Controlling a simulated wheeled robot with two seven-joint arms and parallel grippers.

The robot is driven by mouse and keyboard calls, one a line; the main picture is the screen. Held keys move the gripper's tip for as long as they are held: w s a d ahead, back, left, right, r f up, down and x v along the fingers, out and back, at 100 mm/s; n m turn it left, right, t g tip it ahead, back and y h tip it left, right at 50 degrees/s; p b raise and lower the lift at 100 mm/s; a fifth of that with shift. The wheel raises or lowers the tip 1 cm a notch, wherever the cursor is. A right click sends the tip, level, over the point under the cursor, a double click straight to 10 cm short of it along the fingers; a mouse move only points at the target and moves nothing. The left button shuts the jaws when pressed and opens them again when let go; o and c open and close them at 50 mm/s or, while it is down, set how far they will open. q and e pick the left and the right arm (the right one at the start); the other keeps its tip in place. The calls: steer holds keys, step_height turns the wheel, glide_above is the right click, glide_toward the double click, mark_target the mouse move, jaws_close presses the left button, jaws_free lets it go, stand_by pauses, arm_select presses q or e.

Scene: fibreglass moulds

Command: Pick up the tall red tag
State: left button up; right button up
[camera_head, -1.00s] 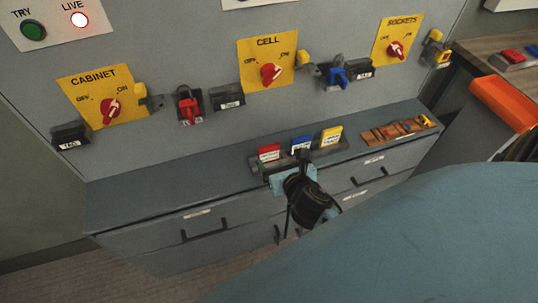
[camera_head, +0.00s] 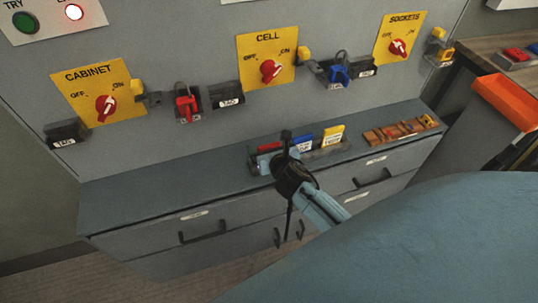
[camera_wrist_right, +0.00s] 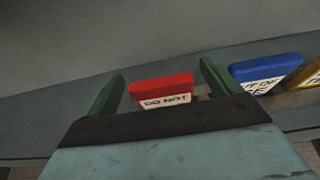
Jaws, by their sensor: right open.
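The red tag (camera_wrist_right: 162,92), with a white label reading "DO NOT", stands between the two green fingers of my right gripper (camera_wrist_right: 160,84) in the right wrist view. The fingers are open, with a gap on each side of the tag. In the head view my right gripper (camera_head: 275,150) is over the left end of the tag rack (camera_head: 325,156) and hides most of the red tag (camera_head: 270,146). A blue tag (camera_head: 304,142) and a yellow tag (camera_head: 333,135) stand to its right. My left gripper is not in view.
The grey cabinet top (camera_head: 140,192) is clear left of the rack. A wooden tray (camera_head: 400,131) lies to the right. The wall panel behind carries yellow switch plates (camera_head: 267,57), a red padlock (camera_head: 187,105) and a blue padlock (camera_head: 339,72). An orange bin (camera_head: 506,100) is at right.

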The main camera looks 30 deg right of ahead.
steer(key=c, duration=1.1)
